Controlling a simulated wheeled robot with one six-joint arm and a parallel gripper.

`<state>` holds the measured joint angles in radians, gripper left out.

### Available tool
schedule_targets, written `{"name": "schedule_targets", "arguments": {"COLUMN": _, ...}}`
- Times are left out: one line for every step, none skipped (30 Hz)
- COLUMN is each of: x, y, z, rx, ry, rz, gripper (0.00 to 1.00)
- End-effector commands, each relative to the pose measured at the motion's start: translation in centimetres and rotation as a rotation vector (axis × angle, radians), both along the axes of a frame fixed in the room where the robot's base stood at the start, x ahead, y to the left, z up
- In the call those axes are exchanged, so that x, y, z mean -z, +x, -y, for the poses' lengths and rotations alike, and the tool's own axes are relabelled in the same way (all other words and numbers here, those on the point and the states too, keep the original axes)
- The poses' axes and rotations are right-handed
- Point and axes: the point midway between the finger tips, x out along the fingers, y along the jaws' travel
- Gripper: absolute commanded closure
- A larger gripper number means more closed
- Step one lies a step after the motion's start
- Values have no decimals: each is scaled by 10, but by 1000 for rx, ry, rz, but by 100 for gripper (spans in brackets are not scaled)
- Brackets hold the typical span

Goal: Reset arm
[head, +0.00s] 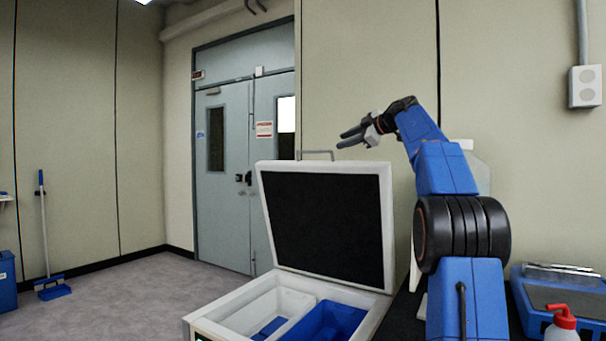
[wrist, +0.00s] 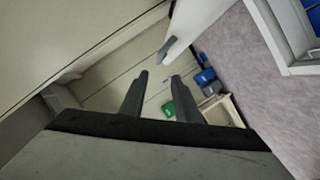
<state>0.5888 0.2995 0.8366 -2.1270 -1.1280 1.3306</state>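My gripper (head: 350,137) is raised in the air at the end of my blue arm, above the back edge of the open lid in the head view. In the wrist view its two grey fingers (wrist: 158,92) stand apart with nothing between them. The freeze dryer (head: 205,322) is a white box with its lid (head: 325,230) up, showing a dark inner face. A metal handle (head: 317,154) sits on the lid's top edge, just below and left of my gripper; I cannot tell whether they touch. Inside are a white bin (head: 262,306) and a blue bin (head: 335,322).
At the right are a blue tray-like device (head: 560,290) and a bottle with a red cap (head: 563,318). Grey double doors (head: 222,180) stand behind. A broom or dustpan (head: 53,290) and a blue bin (head: 6,285) are at the far left.

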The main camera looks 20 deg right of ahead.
Motion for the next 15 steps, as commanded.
{"name": "schedule_targets", "arguments": {"x": 0, "y": 0, "z": 0, "rx": 0, "ry": 0, "rz": 0, "gripper": 71}}
{"name": "schedule_targets", "arguments": {"x": 0, "y": 0, "z": 0, "rx": 0, "ry": 0, "rz": 0, "gripper": 71}}
{"name": "schedule_targets", "arguments": {"x": 0, "y": 0, "z": 0, "rx": 0, "ry": 0, "rz": 1, "gripper": 71}}
{"name": "schedule_targets", "arguments": {"x": -1, "y": 0, "z": -2, "rx": 0, "ry": 1, "rz": 4, "gripper": 71}}
{"name": "schedule_targets", "arguments": {"x": -3, "y": 0, "z": -4, "rx": -1, "ry": 4, "rz": 11, "gripper": 71}}
{"name": "schedule_targets", "arguments": {"x": -6, "y": -1, "z": -8, "rx": -3, "ry": 8, "rz": 24, "gripper": 71}}
{"name": "schedule_targets", "arguments": {"x": -10, "y": -1, "z": -13, "rx": -5, "ry": 12, "rz": 39, "gripper": 71}}
{"name": "schedule_targets", "arguments": {"x": -15, "y": -2, "z": -18, "rx": -5, "ry": 20, "rz": 59, "gripper": 71}}
{"name": "schedule_targets", "arguments": {"x": -23, "y": -4, "z": -28, "rx": -4, "ry": 33, "rz": 92, "gripper": 71}}
{"name": "schedule_targets", "arguments": {"x": -30, "y": -5, "z": -36, "rx": -4, "ry": 45, "rz": 119, "gripper": 71}}
{"name": "schedule_targets", "arguments": {"x": -37, "y": -7, "z": -44, "rx": -2, "ry": 59, "rz": 150, "gripper": 71}}
{"name": "schedule_targets", "arguments": {"x": -47, "y": -11, "z": -55, "rx": 6, "ry": 80, "rz": 192, "gripper": 71}}
{"name": "schedule_targets", "arguments": {"x": -54, "y": -14, "z": -63, "rx": 14, "ry": 97, "rz": 225, "gripper": 71}}
{"name": "schedule_targets", "arguments": {"x": -60, "y": -18, "z": -71, "rx": 23, "ry": 115, "rz": 256, "gripper": 71}}
{"name": "schedule_targets", "arguments": {"x": -68, "y": -23, "z": -78, "rx": 41, "ry": 142, "rz": 296, "gripper": 71}}
